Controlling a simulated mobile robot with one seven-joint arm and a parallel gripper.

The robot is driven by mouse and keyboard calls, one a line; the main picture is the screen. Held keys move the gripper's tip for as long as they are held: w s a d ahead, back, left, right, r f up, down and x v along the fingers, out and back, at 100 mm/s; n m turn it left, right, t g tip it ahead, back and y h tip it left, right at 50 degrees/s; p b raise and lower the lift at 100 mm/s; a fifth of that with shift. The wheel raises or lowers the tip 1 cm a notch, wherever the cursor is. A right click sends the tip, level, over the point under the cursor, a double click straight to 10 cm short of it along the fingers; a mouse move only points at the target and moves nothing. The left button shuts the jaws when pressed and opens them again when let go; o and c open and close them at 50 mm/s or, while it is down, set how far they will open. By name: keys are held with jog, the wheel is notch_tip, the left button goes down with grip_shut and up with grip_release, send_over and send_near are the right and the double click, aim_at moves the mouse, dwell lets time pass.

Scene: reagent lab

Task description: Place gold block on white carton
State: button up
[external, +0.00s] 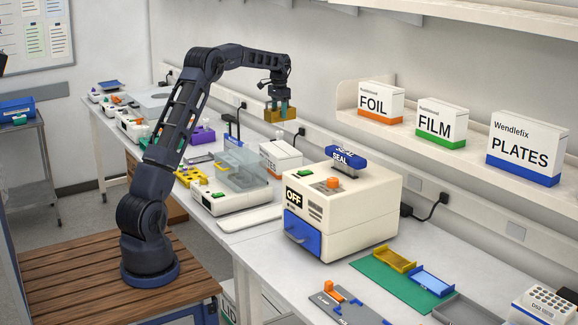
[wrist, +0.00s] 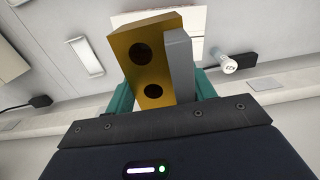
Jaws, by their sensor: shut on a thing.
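My gripper (external: 281,104) is shut on the gold block (external: 280,115) and holds it in the air near the back wall. In the wrist view the gold block (wrist: 150,62) shows two dark round holes and sits between teal fingers (wrist: 162,95). A grey strip (wrist: 180,65) lies along its right side; I cannot tell whether it is part of the block. A white carton (external: 281,157) with an orange label stands on the bench below the held block, clearly apart from it. The carton is partly hidden by the clear-lidded bath in front.
The clear-lidded bath (external: 240,170) stands in front of the carton. The sealer (external: 340,212) marked OFF is to its right. A wall shelf (external: 450,140) at right bears FOIL, FILM and PLATES boxes. A purple rack (external: 202,136) stands to the left. Cables run along the wall.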

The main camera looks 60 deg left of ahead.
notch_tip(320, 180, down, 13)
jog(key=shift+r, duration=0.1)
dwell(0.5)
jog(key=shift+f, duration=0.2)
jog(key=o, duration=1.4)
jog(key=shift+o, duration=0.2)
